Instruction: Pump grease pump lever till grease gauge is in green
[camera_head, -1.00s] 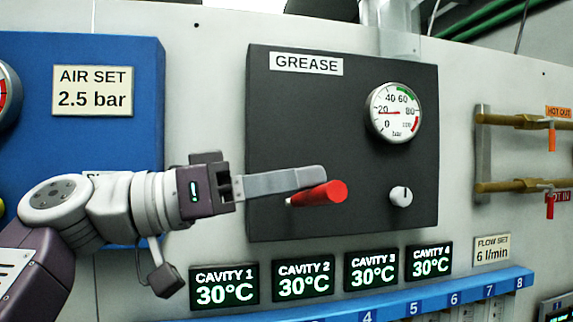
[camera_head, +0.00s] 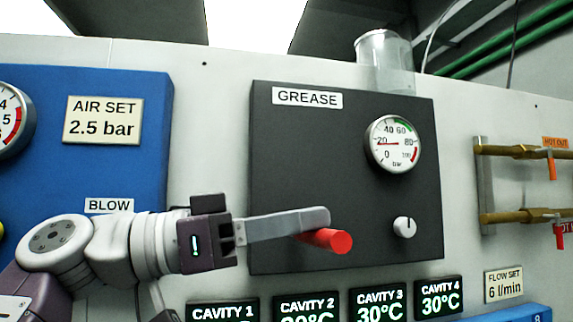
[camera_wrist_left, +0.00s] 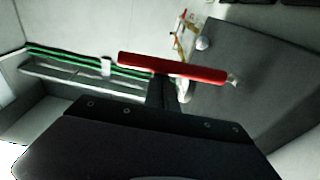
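The black grease panel (camera_head: 350,190) carries a round grease gauge (camera_head: 393,144). Its needle points left near 20, outside the green band at the upper part of the dial. The red lever handle (camera_head: 327,241) sticks out at the panel's lower middle. My left gripper (camera_head: 322,217) reaches in from the left, its fingers lying across the top of the handle. In the left wrist view the red handle (camera_wrist_left: 172,68) crosses the ends of the close-together fingers, not clasped between them. The exact contact is hard to see. My right gripper is out of view.
A white knob (camera_head: 404,227) sits on the panel right of the handle. Temperature displays (camera_head: 377,303) line up below. A clear reservoir (camera_head: 386,60) stands above. Brass valves with coloured handles (camera_head: 522,152) are at the right. The blue air panel (camera_head: 50,160) is behind my left arm.

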